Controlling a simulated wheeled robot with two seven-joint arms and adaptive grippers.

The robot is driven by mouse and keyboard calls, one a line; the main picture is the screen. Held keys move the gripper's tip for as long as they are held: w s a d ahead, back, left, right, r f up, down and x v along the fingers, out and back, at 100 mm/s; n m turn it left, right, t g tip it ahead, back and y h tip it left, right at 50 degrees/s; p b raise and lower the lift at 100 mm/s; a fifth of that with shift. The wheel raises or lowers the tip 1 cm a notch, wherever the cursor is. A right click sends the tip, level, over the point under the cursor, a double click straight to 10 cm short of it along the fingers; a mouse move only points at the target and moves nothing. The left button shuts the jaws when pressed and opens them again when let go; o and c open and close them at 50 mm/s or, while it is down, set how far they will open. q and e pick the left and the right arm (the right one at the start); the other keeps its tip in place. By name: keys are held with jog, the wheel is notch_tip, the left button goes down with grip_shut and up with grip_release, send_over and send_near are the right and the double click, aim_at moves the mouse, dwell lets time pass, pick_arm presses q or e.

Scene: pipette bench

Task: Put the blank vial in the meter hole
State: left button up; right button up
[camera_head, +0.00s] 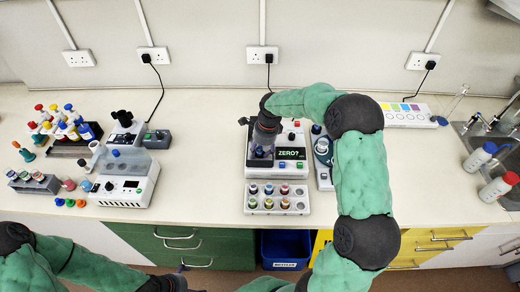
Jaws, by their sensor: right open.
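The meter (292,166) is a white box at the middle of the bench, with a lit display reading "ZERO?". My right gripper (262,150) points down over the left part of the meter, its fingers open. A small dark blue thing shows between and below the fingers, at the place of the hole; I cannot tell for certain whether it is the blank vial seated there. The gripper hides the hole itself. A white vial rack (277,212) with several coloured-cap vials stands in front of the meter. My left gripper (172,284) is low at the bottom edge, its fingers unclear.
Left are a crowded bottle rack (69,147), a grey vial block (36,184) and a white instrument (129,187). Right of the meter is a grey device (323,150). A colour chart (405,115), wash bottles (480,157) and a sink lie farther right. The bench front is mostly clear.

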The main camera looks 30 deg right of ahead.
jog(key=shift+s+a+f, duration=0.1)
jog(key=shift+s+f, duration=0.2)
jog(key=shift+f, duration=0.2)
jog(key=shift+r, duration=0.1)
jog(key=shift+w+r, duration=0.1)
jog(key=shift+r, duration=0.25)
notch_tip(320, 180, up, 13)
jog(key=d+p, duration=0.1)
jog(key=p, duration=0.1)
jog(key=shift+s+d, duration=0.35)
